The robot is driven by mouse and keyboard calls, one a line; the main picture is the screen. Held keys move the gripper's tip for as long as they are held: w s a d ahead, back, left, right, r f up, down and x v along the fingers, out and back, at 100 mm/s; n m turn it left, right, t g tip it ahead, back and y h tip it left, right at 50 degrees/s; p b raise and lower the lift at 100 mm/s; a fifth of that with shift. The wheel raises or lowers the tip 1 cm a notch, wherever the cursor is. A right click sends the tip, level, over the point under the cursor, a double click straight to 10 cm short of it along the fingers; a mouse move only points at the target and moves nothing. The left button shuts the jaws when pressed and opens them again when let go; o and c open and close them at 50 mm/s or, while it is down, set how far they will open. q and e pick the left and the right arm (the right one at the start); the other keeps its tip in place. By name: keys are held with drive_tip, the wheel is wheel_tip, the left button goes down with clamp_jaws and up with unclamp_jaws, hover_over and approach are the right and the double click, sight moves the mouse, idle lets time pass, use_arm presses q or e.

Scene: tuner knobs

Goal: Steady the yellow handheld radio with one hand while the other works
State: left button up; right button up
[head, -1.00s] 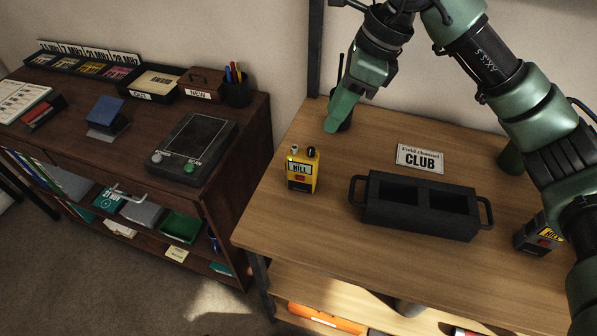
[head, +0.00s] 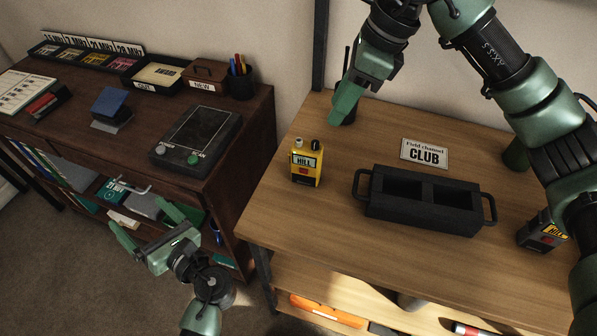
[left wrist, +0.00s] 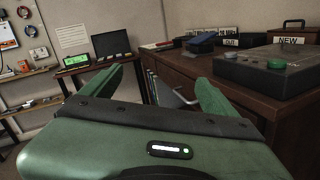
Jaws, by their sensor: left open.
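The yellow handheld radio (head: 306,172) stands upright near the left side of the wooden table, with a HILL display and two knobs on top, one light and one black. Neither gripper touches it. My left gripper (head: 140,214) is open and empty, low in front of the dark cabinet, left of the radio; its spread fingers also show in the left wrist view (left wrist: 152,82). My right gripper (head: 346,100) points down at the table's back, beyond the radio, overlapping a dark object with a thin antenna. Its jaw opening and any grip are hidden.
A black two-slot holder (head: 425,219) with side handles stands right of the radio. A CLUB card (head: 424,153) is behind it. A dark HILL radio (head: 541,232) stands at right, partly behind my arm. The dark cabinet (head: 255,130) carries a SCAN box (head: 197,140) and trays.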

sight(303, 163)
use_arm(q)
drive_tip(key=w+d+r+m+t+h, duration=0.2)
drive_tip(key=d+r+m+t+h, duration=0.15)
drive_tip(key=d, duration=0.35)
drive_tip(key=w+d+r+m+t+h, duration=0.25)
drive_tip(key=d+r+m, duration=0.25)
drive_tip(key=d, duration=0.3)
drive_tip(key=w+d+h, duration=0.1)
drive_tip(key=d+h, duration=0.3)
drive_tip(key=d, duration=0.2)
drive_tip(key=w+d+f+m+h, duration=0.1)
drive_tip(key=d+h, duration=0.3)
drive_tip(key=d, duration=0.2)
drive_tip(key=w+d+f+h, duration=0.1)
drive_tip(key=d+h, duration=0.4)
drive_tip(key=shift+w+d+f, duration=0.15)
drive_tip(key=shift+d, duration=0.25)
drive_tip(key=shift+w+d, duration=0.15)
drive_tip(key=shift+w, duration=0.25)
drive_tip(key=x, duration=0.7)
drive_tip(key=shift+w+d, duration=0.1)
drive_tip(key=shift+w, duration=0.05)
